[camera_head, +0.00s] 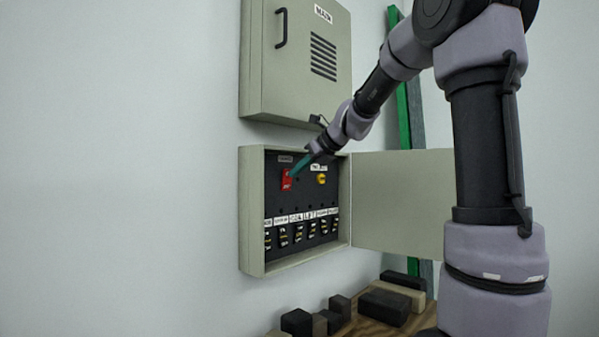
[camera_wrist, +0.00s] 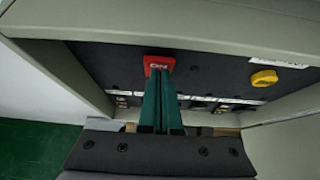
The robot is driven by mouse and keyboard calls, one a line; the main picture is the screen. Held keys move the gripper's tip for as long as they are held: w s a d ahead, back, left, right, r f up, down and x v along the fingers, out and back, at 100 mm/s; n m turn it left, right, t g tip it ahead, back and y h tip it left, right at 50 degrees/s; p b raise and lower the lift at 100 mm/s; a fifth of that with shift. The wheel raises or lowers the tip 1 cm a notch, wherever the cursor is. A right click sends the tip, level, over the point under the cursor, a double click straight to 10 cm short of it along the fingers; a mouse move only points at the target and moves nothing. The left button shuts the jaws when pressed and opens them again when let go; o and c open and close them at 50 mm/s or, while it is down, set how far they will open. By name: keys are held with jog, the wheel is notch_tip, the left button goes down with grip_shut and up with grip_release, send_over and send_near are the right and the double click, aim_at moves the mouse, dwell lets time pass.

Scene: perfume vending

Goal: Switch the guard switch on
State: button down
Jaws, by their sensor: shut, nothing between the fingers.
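A red switch piece (camera_head: 287,181) with white lettering is on the black panel inside the open lower box, at its upper left. I take it for the guard switch, though its nameplate is too small to read. In the wrist view the red piece (camera_wrist: 159,63) shows letters like "ON". My gripper (camera_head: 295,171) is shut and empty, its green fingers pressed together. The fingertips also show in the wrist view (camera_wrist: 160,76), at the lower edge of the red piece, touching or almost touching it. They hide part of the panel below.
A yellow knob (camera_head: 321,179) is right of the red piece. A row of labelled breakers (camera_head: 298,233) lies below. The box door (camera_head: 400,205) stands open to the right. A closed box marked MAIN (camera_head: 290,60) hangs above. Dark blocks (camera_head: 385,306) lie on a wooden surface below.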

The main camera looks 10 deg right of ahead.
jog(key=shift+w+a+r, duration=0.3)
jog(key=shift+w+a, duration=0.05)
jog(key=shift+w, duration=0.1)
jog(key=shift+r, duration=0.15)
jog(key=shift+r, duration=0.65)
jog(key=shift+d, duration=0.1)
